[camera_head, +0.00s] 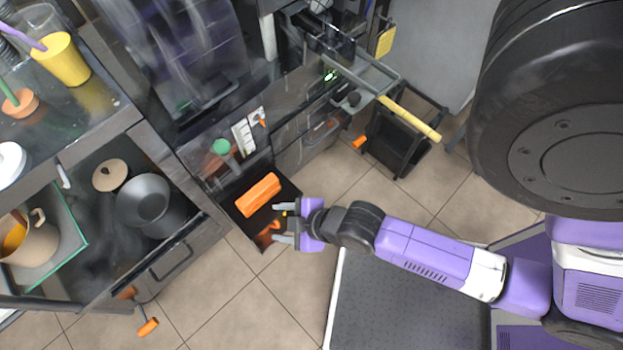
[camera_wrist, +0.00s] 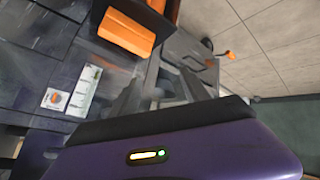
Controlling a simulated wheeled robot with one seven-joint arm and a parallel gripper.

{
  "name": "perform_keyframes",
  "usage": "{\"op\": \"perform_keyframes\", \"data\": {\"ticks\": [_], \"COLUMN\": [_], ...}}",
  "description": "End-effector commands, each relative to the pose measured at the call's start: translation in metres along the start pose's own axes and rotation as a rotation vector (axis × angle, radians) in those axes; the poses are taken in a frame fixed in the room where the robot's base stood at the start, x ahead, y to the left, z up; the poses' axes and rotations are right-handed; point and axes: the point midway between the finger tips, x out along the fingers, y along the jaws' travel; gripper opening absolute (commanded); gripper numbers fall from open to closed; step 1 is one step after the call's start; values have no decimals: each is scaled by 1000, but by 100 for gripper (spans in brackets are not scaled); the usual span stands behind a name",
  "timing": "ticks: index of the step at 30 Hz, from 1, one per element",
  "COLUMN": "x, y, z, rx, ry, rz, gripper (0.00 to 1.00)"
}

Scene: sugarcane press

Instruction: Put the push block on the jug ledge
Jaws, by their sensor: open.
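An orange block (camera_head: 258,194), which I take to be the push block, lies in a dark open tray or drawer (camera_head: 246,232) below the counter front. It also shows at the top of the wrist view (camera_wrist: 127,32). My gripper (camera_head: 280,224) is open and empty, with its fingers pointing left, just right of and below the block, apart from it. A small orange handle (camera_head: 268,232) shows near the lower finger. I cannot tell which surface is the jug ledge.
An open drawer with dark pots (camera_head: 145,200) and a brown jug (camera_head: 30,238) is at the left. A yellow cup (camera_head: 62,60) stands above it. A yellow rod (camera_head: 410,118) sticks out over a black bin-like frame (camera_head: 395,150).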

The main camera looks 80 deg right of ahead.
Motion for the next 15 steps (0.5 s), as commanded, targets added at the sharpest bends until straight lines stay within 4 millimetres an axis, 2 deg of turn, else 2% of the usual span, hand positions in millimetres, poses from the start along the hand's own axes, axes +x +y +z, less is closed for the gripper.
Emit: {"op": "perform_keyframes", "data": {"ticks": [1,9,12,15], "x": [-23,-142,-178,-203], "y": [-6,-1,4,8], "z": [-3,-52,-71,-85], "rx": [32,250,315,360], "ry": [44,344,436,500], "rz": [11,32,10,-12], "gripper": [54,54,54,54]}}
